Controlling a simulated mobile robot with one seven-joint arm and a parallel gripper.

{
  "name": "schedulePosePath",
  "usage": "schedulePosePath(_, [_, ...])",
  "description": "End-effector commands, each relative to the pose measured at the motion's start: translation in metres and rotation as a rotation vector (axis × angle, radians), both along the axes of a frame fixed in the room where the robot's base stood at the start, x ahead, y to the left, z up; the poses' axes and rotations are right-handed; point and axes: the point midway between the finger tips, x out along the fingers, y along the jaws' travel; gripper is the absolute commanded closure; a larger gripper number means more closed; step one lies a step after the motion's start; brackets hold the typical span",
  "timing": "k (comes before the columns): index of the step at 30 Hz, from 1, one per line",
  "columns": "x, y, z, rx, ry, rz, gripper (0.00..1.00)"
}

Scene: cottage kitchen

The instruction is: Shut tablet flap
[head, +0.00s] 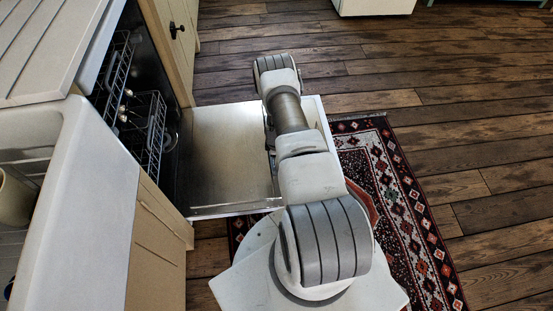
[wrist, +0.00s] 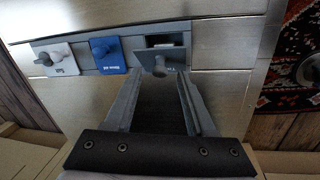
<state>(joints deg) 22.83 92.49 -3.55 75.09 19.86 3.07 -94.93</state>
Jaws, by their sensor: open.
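The tablet flap (wrist: 172,55) is a small grey lid with a knob, on the dispenser strip of the lowered dishwasher door in the wrist view. A dark, partly open compartment shows at its upper edge, so the flap looks open. My gripper (wrist: 160,76) is open, with one finger to each side just below the flap and its knob. Nothing is held between the fingers. I cannot tell whether a fingertip touches the flap. The dishwasher door (head: 225,150) lies flat in the head view, where my arm hides the dispenser and gripper.
Left of the flap are a blue cap (wrist: 108,55) and a pale knobbed part (wrist: 58,60). Dish racks (head: 150,125) stand inside the dishwasher. A patterned rug (head: 400,200) lies right of the door, with open wooden floor beyond. A counter and sink border the left.

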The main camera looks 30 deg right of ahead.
Motion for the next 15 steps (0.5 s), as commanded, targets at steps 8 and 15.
schedulePosePath(8, [0.0014, -0.0009, -0.01, 0.0, 0.0, 0.0, 0.45])
schedulePosePath(15, [0.0013, -0.001, -0.0096, 0.0, 0.0, 0.0, 0.61])
